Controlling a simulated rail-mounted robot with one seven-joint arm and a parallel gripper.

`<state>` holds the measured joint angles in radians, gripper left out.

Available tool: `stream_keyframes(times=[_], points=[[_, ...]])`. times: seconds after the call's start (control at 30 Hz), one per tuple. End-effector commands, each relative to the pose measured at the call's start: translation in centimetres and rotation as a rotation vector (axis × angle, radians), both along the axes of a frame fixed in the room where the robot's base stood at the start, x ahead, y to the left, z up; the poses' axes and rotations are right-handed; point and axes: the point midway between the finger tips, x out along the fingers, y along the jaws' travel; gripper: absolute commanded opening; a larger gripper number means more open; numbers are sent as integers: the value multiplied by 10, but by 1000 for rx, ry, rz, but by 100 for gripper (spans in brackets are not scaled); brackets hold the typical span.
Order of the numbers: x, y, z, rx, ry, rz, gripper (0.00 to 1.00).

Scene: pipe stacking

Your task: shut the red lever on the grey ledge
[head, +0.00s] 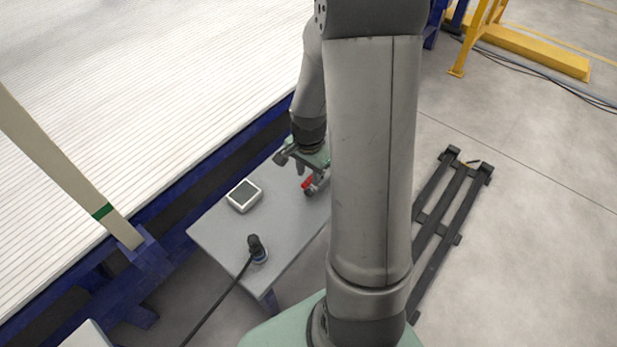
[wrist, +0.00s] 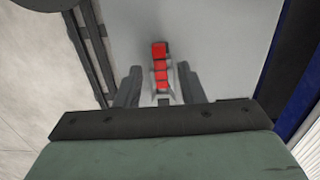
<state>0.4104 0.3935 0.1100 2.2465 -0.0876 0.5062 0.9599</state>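The red lever (head: 307,183) stands on the grey ledge (head: 222,232) near its far right part, partly hidden by my arm in the head view. In the wrist view the red lever (wrist: 160,66) lies in line between the two fingers, with its grey base below it. My gripper (wrist: 159,80) is open, with one finger on each side of the lever and a gap showing on both sides. In the head view my gripper (head: 299,167) is just above and behind the lever. Whether a finger touches the lever cannot be told.
A white box with a dark screen (head: 244,195) lies on the ledge left of the lever. A black plug with a cable (head: 257,248) stands at the ledge's front. A blue frame with white slats (head: 180,70) runs behind. A dark rack (head: 450,205) lies on the floor at right.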

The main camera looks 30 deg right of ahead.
Motion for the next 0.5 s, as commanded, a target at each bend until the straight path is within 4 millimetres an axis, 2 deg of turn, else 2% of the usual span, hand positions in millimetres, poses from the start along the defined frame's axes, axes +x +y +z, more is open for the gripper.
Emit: stream_keyframes(times=[0.13, 0.47, 0.5], points=[[0, 0, -13, 1, 1, 1, 35], [0, 0, -15, 0, -1, 0, 35], [0, 0, -15, 0, -1, 0, 24]])
